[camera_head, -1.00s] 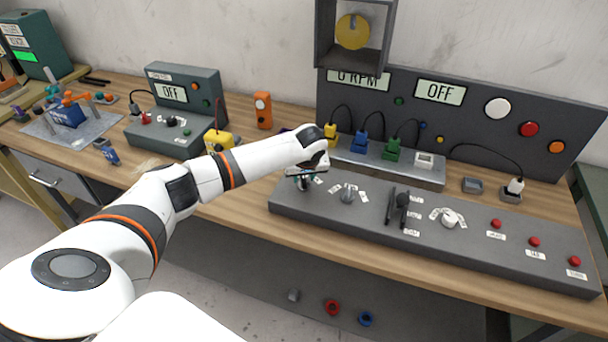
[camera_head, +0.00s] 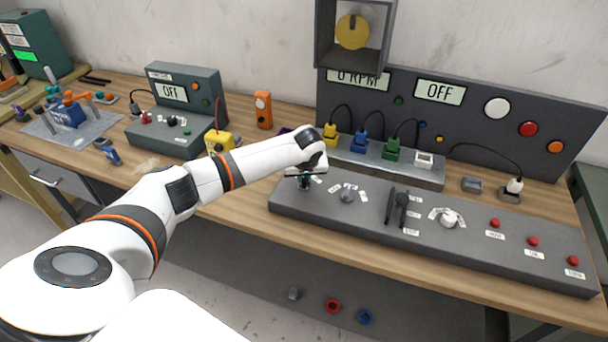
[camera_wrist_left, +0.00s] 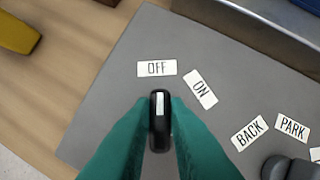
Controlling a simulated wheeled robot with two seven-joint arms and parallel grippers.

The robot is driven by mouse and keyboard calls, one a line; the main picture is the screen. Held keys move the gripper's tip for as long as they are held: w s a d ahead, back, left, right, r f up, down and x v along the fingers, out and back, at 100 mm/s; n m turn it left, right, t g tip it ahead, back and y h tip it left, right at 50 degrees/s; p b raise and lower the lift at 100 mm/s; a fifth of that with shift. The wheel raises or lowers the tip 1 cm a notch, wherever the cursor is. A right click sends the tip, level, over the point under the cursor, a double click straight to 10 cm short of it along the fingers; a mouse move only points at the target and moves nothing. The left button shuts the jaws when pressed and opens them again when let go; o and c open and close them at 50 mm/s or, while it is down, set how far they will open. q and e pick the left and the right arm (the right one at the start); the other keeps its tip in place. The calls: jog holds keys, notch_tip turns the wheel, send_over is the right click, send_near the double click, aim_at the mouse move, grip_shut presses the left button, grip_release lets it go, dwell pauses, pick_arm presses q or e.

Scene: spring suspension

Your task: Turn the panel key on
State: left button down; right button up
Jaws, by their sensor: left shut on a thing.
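The panel key (camera_wrist_left: 160,118) is a black knob with a white mark, on the left end of the grey control panel (camera_head: 455,245). In the left wrist view its white mark points up at the OFF label (camera_wrist_left: 157,68). The ON label (camera_wrist_left: 200,89) is tilted, to the right of OFF. My left gripper (camera_wrist_left: 160,128) has its teal fingers on both sides of the key and is shut on it. In the head view my left gripper (camera_head: 304,180) is over the panel's left end and hides most of the key. My right gripper is not in view.
A grey selector knob (camera_head: 348,194) stands right of the key, by the BACK (camera_wrist_left: 249,132) and PARK (camera_wrist_left: 292,126) labels. Further right are a black lever (camera_head: 402,205), a white knob (camera_head: 449,218) and red buttons. The upright panel's display (camera_head: 440,92) reads OFF.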

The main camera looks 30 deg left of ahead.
pick_arm(q)
jog(key=m+h+p, duration=0.1)
jog(key=m+p, duration=0.1)
jog(key=shift+s+r+m, duration=0.1)
jog(key=shift+m, duration=0.3)
jog(key=m+h+p, duration=0.1)
jog(key=m, duration=0.2)
jog(key=shift+a+m+t, duration=0.1)
jog(key=shift+m+t, duration=0.2)
jog(key=shift+t, duration=0.1)
jog(key=shift+m+h, duration=0.7)
jog(key=shift+m, duration=0.5)
jog(key=shift+m+h+b, duration=0.4)
jog(key=shift+m, duration=0.8)
jog(key=c, duration=1.4)
grip_release()
jog(key=b+v, duration=0.2)
jog(key=v, duration=0.9)
jog(key=shift+r, duration=0.4)
